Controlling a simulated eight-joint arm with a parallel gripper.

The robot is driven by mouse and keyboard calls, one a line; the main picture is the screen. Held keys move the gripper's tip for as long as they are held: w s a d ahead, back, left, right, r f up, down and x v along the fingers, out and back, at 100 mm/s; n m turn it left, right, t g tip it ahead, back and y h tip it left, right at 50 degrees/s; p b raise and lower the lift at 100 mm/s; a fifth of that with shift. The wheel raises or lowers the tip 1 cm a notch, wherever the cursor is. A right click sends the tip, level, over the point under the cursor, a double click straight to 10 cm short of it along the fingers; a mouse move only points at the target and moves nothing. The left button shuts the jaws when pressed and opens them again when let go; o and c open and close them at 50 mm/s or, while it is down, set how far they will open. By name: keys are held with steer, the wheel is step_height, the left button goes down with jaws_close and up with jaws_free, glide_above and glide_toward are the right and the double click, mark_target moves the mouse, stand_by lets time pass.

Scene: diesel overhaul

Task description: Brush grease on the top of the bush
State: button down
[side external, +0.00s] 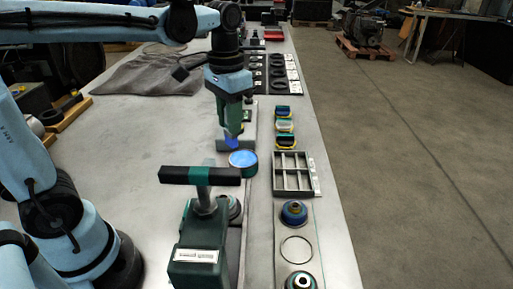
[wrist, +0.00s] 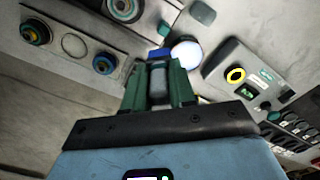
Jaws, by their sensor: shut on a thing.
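My gripper (side external: 232,136) points down over the bench, its green fingers shut on a small tool with a blue end (side external: 231,144), which I take for the brush. In the wrist view the fingers (wrist: 159,84) close on its grey body, with the blue end (wrist: 157,54) beyond the tips. A round tin with a pale blue top (side external: 243,159), likely the grease, stands just beside the tool; it looks white in the wrist view (wrist: 186,53). Two round parts with blue rims (side external: 295,212) (side external: 302,282) sit on a plate nearer the camera. I cannot tell which round part is the bush.
A green press (side external: 198,247) with a black T-handle (side external: 200,175) stands in front of the tin, a round part (side external: 235,206) beside it. A compartment tray (side external: 292,172) and several small coloured items (side external: 284,127) lie to the right. A grey cloth (side external: 150,73) lies back left.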

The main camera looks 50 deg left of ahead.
steer(key=shift+n, duration=0.5)
steer(key=shift+s+d+f, duration=0.85)
steer(key=shift+s+f, duration=0.25)
steer(key=shift+s, duration=0.05)
steer(key=shift+s+d+f, duration=0.8)
steer(key=shift+s+f, duration=0.25)
steer(key=shift+s, duration=0.05)
steer(key=shift+s+d+f, duration=0.85)
steer(key=shift+s+f, duration=0.25)
steer(key=shift+s, duration=0.05)
steer(key=shift+f, duration=0.6)
steer(key=shift+s+a, duration=0.1)
steer(key=shift+s+a, duration=0.25)
steer(key=shift+d, duration=0.1)
steer(key=shift+w+d, duration=0.6)
steer(key=shift+w, duration=0.05)
